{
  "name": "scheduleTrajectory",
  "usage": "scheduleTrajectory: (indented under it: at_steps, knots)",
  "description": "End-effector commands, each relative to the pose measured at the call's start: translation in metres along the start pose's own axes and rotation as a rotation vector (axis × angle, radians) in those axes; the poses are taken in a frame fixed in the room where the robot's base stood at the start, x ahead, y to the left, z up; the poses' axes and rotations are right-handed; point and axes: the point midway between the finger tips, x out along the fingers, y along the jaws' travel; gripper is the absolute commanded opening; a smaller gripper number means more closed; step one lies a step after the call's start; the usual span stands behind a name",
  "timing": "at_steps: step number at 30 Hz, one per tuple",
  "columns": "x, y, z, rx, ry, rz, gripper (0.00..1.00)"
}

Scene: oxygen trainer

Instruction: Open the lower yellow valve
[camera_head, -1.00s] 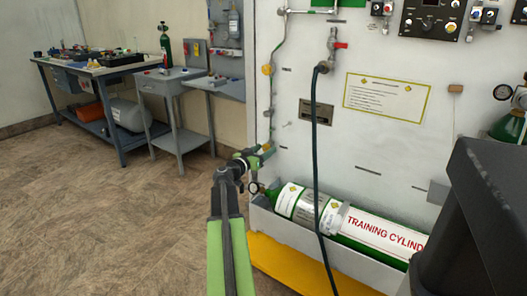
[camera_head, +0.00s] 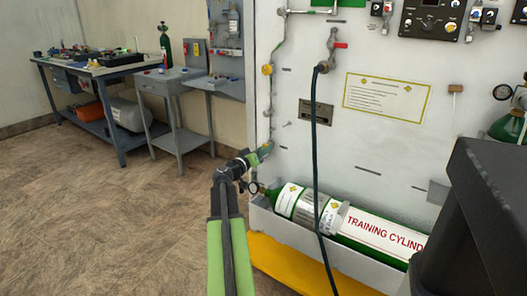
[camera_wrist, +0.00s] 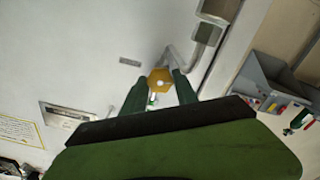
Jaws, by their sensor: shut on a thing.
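The lower yellow valve (camera_wrist: 160,80) shows in the wrist view as a yellow knob on the wall pipe, between my two dark green fingertips. My gripper (camera_wrist: 160,86) is shut on it. In the head view my gripper (camera_head: 263,153) reaches the pipe low on the white panel and hides most of this valve. The upper yellow valve (camera_head: 267,70) sits higher on the same pipe, clear of my gripper. How far the lower valve is turned cannot be told.
A green training cylinder (camera_head: 370,232) lies in a white trough (camera_head: 325,250) at the panel's foot, close to my arm. A dark hose (camera_head: 315,150) hangs from a red-handled tap (camera_head: 337,45). A grey side table (camera_head: 172,80) and workbench (camera_head: 95,70) stand left. Floor between is clear.

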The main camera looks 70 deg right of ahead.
Motion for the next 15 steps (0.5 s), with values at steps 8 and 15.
scheduleTrajectory:
  at_steps: [8, 15]
  knots:
    - [-0.0003, 0.0004, 0.0006, -0.01, -0.001, 0.001, 0.0]
    - [-0.0003, 0.0003, 0.0004, -0.009, -0.001, 0.001, 0.57]
